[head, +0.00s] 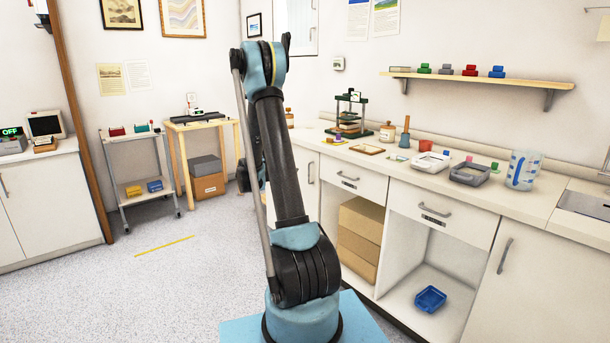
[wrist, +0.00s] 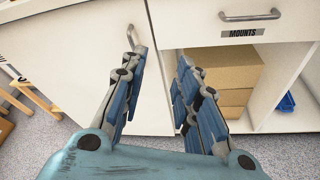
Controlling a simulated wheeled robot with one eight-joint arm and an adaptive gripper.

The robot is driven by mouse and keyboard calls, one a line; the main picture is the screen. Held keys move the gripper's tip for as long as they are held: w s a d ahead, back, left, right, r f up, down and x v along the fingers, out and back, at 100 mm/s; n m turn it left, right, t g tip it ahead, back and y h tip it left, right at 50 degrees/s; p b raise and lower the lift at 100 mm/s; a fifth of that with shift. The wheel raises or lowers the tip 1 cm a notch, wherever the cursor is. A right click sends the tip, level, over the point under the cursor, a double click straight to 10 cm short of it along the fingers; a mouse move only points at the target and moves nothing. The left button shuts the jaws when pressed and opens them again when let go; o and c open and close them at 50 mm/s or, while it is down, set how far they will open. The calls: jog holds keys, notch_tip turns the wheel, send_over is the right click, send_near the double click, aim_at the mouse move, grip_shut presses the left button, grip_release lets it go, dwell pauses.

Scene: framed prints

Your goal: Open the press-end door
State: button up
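The press-end door (head: 304,195) is the white cabinet door under the counter's far end, below the green press (head: 348,115). It looks shut, and my arm hides part of it in the head view. In the wrist view the door (wrist: 95,60) fills the left and centre, with its metal bar handle (wrist: 131,36) upright near the top. My gripper (wrist: 161,58) is open and empty, its fingers pointing toward the cabinet front. The left fingertip overlaps the handle's lower end in the picture; I cannot tell whether they touch. The right fingertip lies over the open bay's left edge.
Right of the door is a drawer labelled MOUNTS (wrist: 240,18) above an open bay with stacked cardboard boxes (wrist: 225,75). A blue bin (head: 430,299) sits in the bay beyond. A wooden stand (head: 205,150) and a cart (head: 140,165) stand to the left. The floor at left is clear.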

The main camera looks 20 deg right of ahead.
jog(key=w+f+n+t+h, duration=0.2)
jog(key=w+f+n, duration=0.3)
jog(key=w+f, duration=0.25)
jog(key=x, duration=1.6)
jog(key=shift+d, duration=0.1)
jog(key=shift+c, duration=0.6)
grip_shut()
jog(key=shift+s, duration=0.1)
